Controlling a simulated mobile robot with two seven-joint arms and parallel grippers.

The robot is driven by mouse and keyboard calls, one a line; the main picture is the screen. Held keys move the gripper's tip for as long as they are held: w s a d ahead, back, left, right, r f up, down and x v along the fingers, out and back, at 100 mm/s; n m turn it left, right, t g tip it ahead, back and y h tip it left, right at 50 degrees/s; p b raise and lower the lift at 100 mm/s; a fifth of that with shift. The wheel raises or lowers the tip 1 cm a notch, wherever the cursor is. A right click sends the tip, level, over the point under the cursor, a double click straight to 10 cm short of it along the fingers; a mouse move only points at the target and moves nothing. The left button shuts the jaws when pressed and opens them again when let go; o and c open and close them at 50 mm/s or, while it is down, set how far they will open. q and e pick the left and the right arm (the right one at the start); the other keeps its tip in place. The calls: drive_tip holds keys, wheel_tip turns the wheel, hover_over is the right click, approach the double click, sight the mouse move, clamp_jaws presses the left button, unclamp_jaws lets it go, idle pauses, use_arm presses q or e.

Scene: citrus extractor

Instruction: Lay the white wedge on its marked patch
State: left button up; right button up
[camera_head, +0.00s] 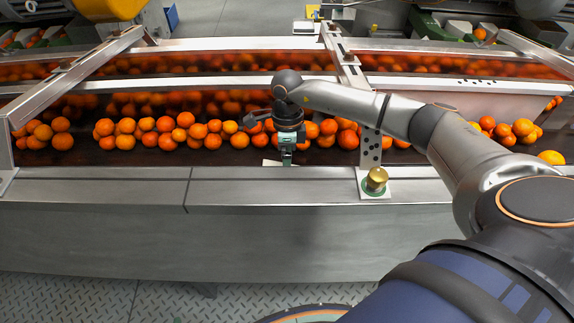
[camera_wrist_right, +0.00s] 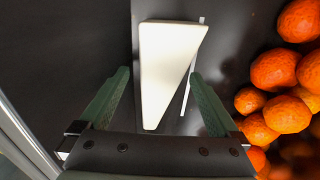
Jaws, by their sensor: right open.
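The white wedge (camera_wrist_right: 168,62) lies flat in the right wrist view, broad at the far end and narrowing toward my gripper. It also shows as a small white sliver beside the gripper in the head view (camera_head: 271,162). My right gripper (camera_wrist_right: 159,74) is open, with one green finger on each side of the wedge and a gap to both. In the head view the right gripper (camera_head: 287,160) points down at the conveyor's near edge. A thin white line (camera_wrist_right: 187,92) shows along the wedge's right side; whether it belongs to the marked patch I cannot tell. My left gripper is out of view.
Several oranges (camera_wrist_right: 288,114) lie close to the right finger in the wrist view. A row of oranges (camera_head: 167,124) runs along the dark conveyor behind the gripper. A brass knob (camera_head: 376,180) stands on the metal ledge (camera_head: 110,188) to the right. The ledge's left part is clear.

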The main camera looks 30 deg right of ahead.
drive_tip(key=shift+s+f, duration=0.25)
